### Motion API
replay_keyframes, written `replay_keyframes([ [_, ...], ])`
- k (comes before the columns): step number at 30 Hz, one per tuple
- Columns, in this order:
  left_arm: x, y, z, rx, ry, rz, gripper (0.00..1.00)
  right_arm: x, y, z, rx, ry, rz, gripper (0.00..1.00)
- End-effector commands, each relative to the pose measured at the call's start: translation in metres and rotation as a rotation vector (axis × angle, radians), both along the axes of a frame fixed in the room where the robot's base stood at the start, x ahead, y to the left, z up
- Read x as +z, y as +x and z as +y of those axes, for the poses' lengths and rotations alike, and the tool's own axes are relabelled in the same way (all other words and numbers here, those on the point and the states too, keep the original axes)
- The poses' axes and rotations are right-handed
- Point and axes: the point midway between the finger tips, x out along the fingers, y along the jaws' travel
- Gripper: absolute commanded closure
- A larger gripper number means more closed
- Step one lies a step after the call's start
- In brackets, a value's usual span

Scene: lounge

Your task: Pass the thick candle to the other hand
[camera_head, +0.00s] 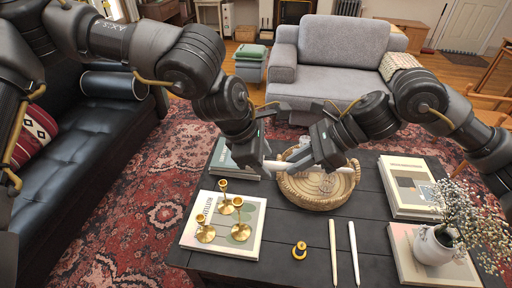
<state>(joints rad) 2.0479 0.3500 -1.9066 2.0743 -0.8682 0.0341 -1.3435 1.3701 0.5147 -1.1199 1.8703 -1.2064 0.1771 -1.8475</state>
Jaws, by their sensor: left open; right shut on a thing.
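My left gripper (262,165) is open at the candle's left end. The fingers are small and dark here, so I cannot tell whether the left ones touch the candle.
The dark table (285,228) holds a round wicker tray (318,200), brass candlesticks (240,230) on a book (190,238), two thin candles (333,255), a small brass holder (299,250), stacked books (408,180) and a white vase (434,246). Its front middle has bare room.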

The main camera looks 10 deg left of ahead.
Motion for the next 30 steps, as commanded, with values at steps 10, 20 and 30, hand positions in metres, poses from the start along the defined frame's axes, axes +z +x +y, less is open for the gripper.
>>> replay_keyframes([
  [10, -0.008, 0.0015, -0.0035, -0.001, -0.001, 0.0, 0.52, 0.0002, 0.0, 0.0001, 0.0, 0.0, 0.0, 1.0],
  [20, -0.0077, 0.0016, -0.0032, -0.001, -0.001, 0.0, 0.85, 0.0002, 0.0, 0.0001, 0.0, 0.0, 0.0, 1.0],
  [30, -0.0074, 0.0016, -0.0032, 0.0, -0.001, 0.0, 1.0, 0.0001, 0.0, 0.0001, 0.0, 0.0, 0.0, 0.55],
])
